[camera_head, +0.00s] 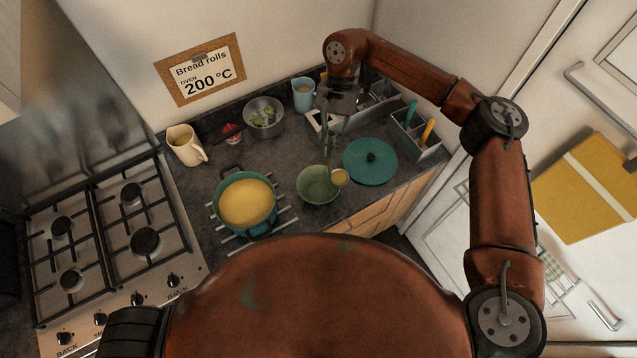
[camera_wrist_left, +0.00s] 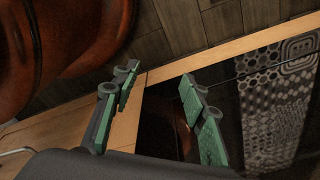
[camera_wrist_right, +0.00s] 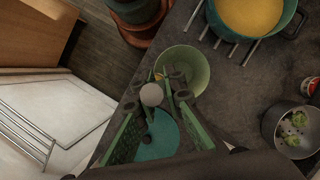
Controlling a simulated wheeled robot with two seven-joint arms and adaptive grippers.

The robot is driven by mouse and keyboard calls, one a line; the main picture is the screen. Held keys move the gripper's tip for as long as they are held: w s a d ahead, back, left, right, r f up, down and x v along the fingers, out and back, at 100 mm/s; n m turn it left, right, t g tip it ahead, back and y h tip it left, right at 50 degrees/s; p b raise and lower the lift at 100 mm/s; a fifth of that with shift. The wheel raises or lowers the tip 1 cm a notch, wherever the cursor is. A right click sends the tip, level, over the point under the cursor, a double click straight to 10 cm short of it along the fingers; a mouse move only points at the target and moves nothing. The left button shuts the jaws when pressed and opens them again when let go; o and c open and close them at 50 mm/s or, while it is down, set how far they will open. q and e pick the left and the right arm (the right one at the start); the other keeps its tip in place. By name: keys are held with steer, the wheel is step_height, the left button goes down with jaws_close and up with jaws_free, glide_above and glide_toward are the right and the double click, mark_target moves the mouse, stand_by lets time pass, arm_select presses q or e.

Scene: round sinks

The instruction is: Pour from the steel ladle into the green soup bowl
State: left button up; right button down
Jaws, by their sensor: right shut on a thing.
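The green soup bowl (camera_head: 312,190) stands on the dark counter, right of the teal pot. The steel ladle's cup (camera_head: 340,178), holding yellow soup, is at the bowl's right rim and looks roughly level. I cannot tell if it touches the bowl. My right gripper (camera_head: 330,127) is shut on the ladle's upright handle, above and behind the bowl. In the right wrist view the bowl (camera_wrist_right: 190,66) lies beyond the fingers, and the grey round handle end (camera_wrist_right: 151,94) shows between them. My left gripper (camera_wrist_left: 157,82) is open and empty, away from the counter.
The teal pot (camera_head: 219,191) of yellow soup stands on a rack. A teal lid (camera_head: 370,162) lies close right of the bowl. A steel bowl (camera_head: 263,116), cream jug (camera_head: 186,146), blue mug (camera_head: 303,95) and utensil holder (camera_head: 419,136) stand around. The stove (camera_head: 105,228) is left.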

steer(key=w+a+r+m+y, duration=0.1)
steer(key=a+m, duration=0.2)
steer(key=a, duration=0.6)
steer(key=w+a+r+m+t+y, duration=0.1)
steer(key=w+a+m, duration=0.1)
steer(key=a, duration=0.8)
steer(key=shift+w+r+m, duration=0.3)
steer(key=shift+m, duration=0.1)
steer(key=shift+f, duration=0.1)
steer(key=shift+s+d+f+y, duration=0.1)
steer(key=shift+d+f+y, duration=0.3)
steer(key=shift+d+f, duration=0.5)
